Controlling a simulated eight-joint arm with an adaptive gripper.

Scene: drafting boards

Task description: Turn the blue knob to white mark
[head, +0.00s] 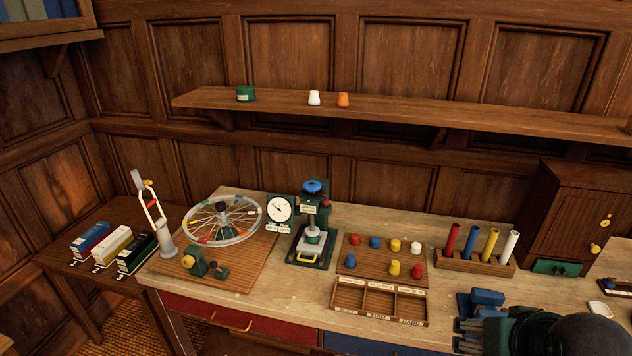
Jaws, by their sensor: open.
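A blue knob (315,186) sits on top of a dark green press (310,225) near the middle of the bench. A small pale label shows on the press below the knob; I cannot make out a white mark at this size. My gripper (474,314) is at the lower right, above the bench's front part, well to the right of the press and nearer to me. It is open and I see nothing held in it. My dark arm hides part of the bench there.
A dial gauge (280,209) stands just left of the press, beside a spoked wheel (222,220). To the right are a board with coloured pegs (378,271), a compartment tray (380,318), a rack of coloured rods (474,264) and a wooden cabinet (570,215).

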